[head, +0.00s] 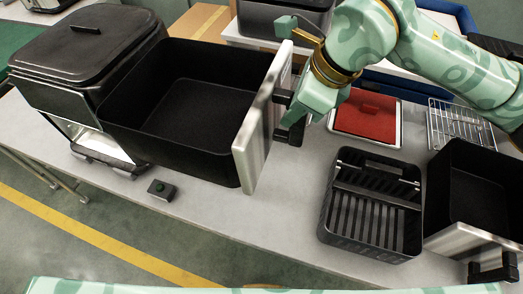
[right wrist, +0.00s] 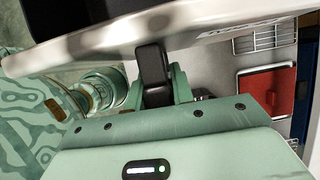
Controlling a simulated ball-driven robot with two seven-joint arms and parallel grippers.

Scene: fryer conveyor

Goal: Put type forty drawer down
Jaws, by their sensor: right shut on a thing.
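A large black drawer (head: 205,95) with a brushed steel front (head: 258,125) stands out at the right side of the black fryer (head: 85,45). It is empty, and I cannot tell whether its back end is still inside the fryer. My right gripper (head: 292,108) is shut on the black drawer handle (right wrist: 152,65), on the outer side of the steel front. In the right wrist view the steel front (right wrist: 200,32) crosses the top, with lettering too blurred to read. A second black drawer with a steel front (head: 470,240) sits on the table at the far right. My left gripper is out of view.
A black slotted basket (head: 373,205) stands on the pale table (head: 285,225), right of the held drawer. A white tray with a red mat (head: 365,117) and a wire rack (head: 458,125) lie behind it. A small box with a green button (head: 161,190) is near the front edge.

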